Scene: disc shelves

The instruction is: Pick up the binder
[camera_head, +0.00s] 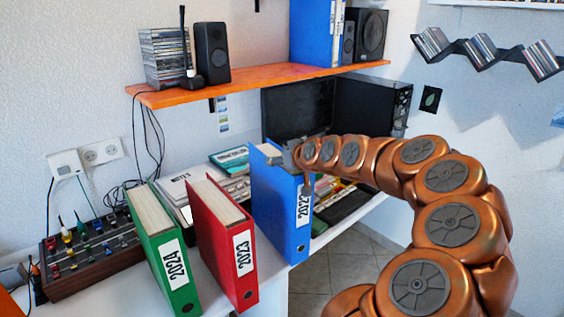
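Three binders stand on the white desk: a green one labelled 2024 (160,245), a red one labelled 2023 (222,240) and a blue one labelled 2022 (277,215). The blue one is the rightmost, near the desk's front edge. My gripper (290,158) is at the top of the blue binder, reaching in from the right, with a finger part in front of the spine's upper end. The fingers are small and overlap the binder, so whether they are closed on it is unclear.
An orange shelf (260,80) above holds speakers, a disc stack and blue binders (315,30). A mixer (92,250) sits left of the green binder. Books lie behind the binders, and a dark monitor (297,108) stands behind my gripper.

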